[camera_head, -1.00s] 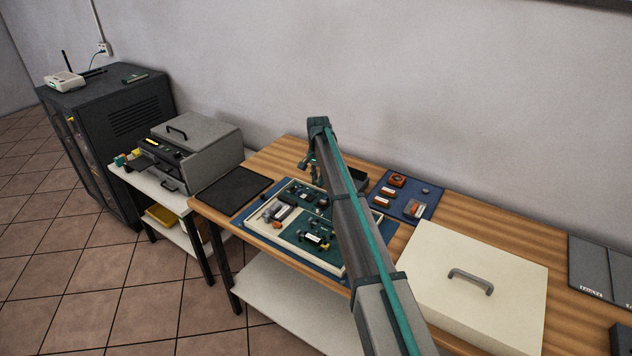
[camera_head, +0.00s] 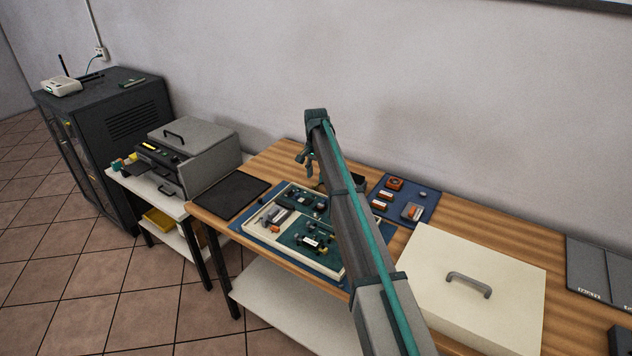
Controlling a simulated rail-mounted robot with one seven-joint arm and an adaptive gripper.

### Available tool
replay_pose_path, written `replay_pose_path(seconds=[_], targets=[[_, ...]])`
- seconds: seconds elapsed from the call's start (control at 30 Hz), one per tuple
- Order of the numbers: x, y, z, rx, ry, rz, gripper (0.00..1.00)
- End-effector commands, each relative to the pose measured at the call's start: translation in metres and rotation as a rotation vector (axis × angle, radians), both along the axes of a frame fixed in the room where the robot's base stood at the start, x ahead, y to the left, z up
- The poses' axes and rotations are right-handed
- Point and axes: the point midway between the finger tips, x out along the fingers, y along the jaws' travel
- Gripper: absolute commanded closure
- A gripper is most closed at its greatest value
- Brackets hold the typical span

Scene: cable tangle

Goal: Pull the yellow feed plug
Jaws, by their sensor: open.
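My gripper (camera_head: 308,165) is open and empty, hanging from the arm's end above the back of the workbench. It is behind and above a cream-rimmed tray (camera_head: 246,228) holding a dark green board (camera_head: 291,238) with small parts. A small yellowish part shows near the board's right side, too small to identify. Small yellow (camera_head: 132,157) and teal parts stick out at the left front of a grey machine (camera_head: 190,138) on the white side table. I cannot tell which yellow part is the feed plug. My arm hides part of the tray's right side.
A black mat (camera_head: 230,195) lies left of the tray. A blue mat (camera_head: 425,198) with orange and dark parts lies right of my arm. A cream box with a handle (camera_head: 490,270) fills the bench further right. A dark cabinet (camera_head: 115,120) carries a white router.

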Motion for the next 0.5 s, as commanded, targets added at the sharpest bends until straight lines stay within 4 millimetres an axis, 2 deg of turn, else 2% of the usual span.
replay_pose_path(seconds=[0.1, 0.3, 0.5], targets=[[0.001, 0.0, 0.026, 0.0, -0.003, 0.0, 0.58], [0.001, 0.0, 0.059, 0.0, -0.002, 0.0, 0.58], [0.001, 0.0, 0.076, 0.0, -0.002, 0.0, 0.58]])
